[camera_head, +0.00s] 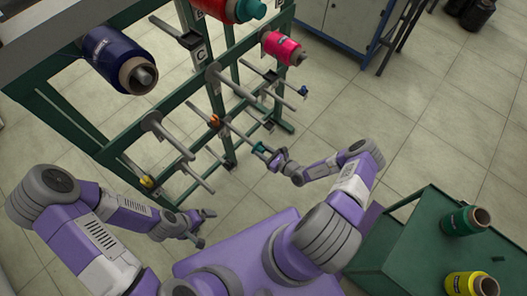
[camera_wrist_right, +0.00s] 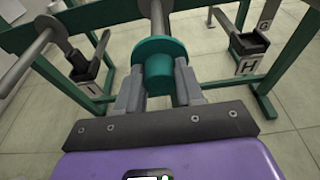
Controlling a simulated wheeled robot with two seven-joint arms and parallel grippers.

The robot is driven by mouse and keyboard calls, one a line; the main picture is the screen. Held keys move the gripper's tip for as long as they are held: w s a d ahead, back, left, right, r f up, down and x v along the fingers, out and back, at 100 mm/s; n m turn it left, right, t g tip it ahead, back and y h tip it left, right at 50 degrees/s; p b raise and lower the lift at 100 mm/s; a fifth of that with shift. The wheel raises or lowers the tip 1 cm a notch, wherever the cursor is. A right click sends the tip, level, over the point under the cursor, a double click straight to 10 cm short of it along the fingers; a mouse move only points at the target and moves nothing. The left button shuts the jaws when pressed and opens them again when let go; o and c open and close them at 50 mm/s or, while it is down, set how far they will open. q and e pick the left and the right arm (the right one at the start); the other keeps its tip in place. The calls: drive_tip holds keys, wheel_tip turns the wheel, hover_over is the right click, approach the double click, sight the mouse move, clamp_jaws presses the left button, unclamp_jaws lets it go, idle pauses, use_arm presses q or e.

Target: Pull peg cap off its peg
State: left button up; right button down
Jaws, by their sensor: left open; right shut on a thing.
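The teal peg cap (camera_wrist_right: 160,66) has a wide flange and a narrower body. My right gripper (camera_wrist_right: 159,90) is shut on that body, one finger on each side. A grey peg (camera_wrist_right: 156,14) runs into the flange side of the cap, in line with it; how far it reaches inside is hidden. In the head view the teal cap (camera_head: 259,147) is at the front end of a peg on the green rack, with my right gripper (camera_head: 270,156) at it. My left gripper (camera_head: 201,226) is open and empty, low in front of the rack and apart from the pegs.
The green rack (camera_head: 228,65) carries blue, red and pink spools and several bare pegs. Orange (camera_head: 214,120), yellow (camera_head: 147,181) and blue (camera_head: 303,91) caps show on other pegs. A green cart (camera_head: 420,235) at right holds green and yellow spools. Lettered holders flank the cap.

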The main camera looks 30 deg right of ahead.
drive_tip(key=f+p+v, duration=0.1)
drive_tip(key=v, duration=0.5)
drive_tip(key=shift+f, duration=0.2)
idle(0.9)
drive_tip(key=shift+s, duration=0.1)
